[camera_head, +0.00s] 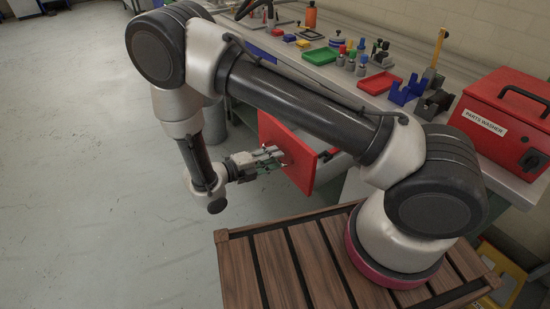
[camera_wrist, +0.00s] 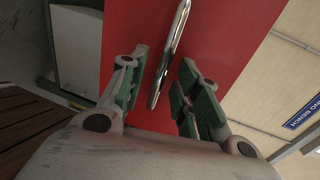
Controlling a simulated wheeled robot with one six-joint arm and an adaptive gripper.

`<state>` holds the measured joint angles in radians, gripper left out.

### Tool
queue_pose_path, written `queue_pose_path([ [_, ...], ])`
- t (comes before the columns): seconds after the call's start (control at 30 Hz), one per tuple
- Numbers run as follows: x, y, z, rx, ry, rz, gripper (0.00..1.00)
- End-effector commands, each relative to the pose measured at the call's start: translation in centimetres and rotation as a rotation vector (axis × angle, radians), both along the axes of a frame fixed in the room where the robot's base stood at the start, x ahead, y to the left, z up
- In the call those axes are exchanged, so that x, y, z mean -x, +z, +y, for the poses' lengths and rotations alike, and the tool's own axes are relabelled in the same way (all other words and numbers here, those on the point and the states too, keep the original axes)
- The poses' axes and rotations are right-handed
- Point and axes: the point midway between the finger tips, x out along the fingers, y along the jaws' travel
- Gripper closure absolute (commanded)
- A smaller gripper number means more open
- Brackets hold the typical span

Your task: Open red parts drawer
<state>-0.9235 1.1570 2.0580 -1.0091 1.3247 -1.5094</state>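The red drawer front (camera_head: 293,172) stands beside the workbench, below its top. It fills the middle of the wrist view (camera_wrist: 240,35). A shiny metal bar handle (camera_wrist: 169,52) is on it. My gripper (camera_head: 277,158) faces the drawer front from the left. In the wrist view, its green-padded fingers (camera_wrist: 163,72) are apart, one on each side of the handle's lower part. Gaps show between the handle and both fingers, so it is not clamped. A short red part shows behind the front in the head view; how far the drawer is out is hard to tell.
The workbench top (camera_head: 300,75) holds a green tray (camera_head: 319,56), a red tray (camera_head: 380,83), blue holders (camera_head: 407,92) and several small parts. A red parts washer (camera_head: 507,122) stands at the right. Open grey floor (camera_head: 90,170) lies to the left.

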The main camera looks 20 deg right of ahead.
Motion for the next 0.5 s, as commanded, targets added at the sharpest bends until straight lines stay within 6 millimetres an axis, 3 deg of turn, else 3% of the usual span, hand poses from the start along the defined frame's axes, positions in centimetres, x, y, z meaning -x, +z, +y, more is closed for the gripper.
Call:
queue_pose_path([
  [0.3,2.3,1.4,6.6,-0.004,0.004,-0.002,0.68],
  [0.5,3.3,2.0,9.2,-0.002,0.003,0.0,0.68],
])
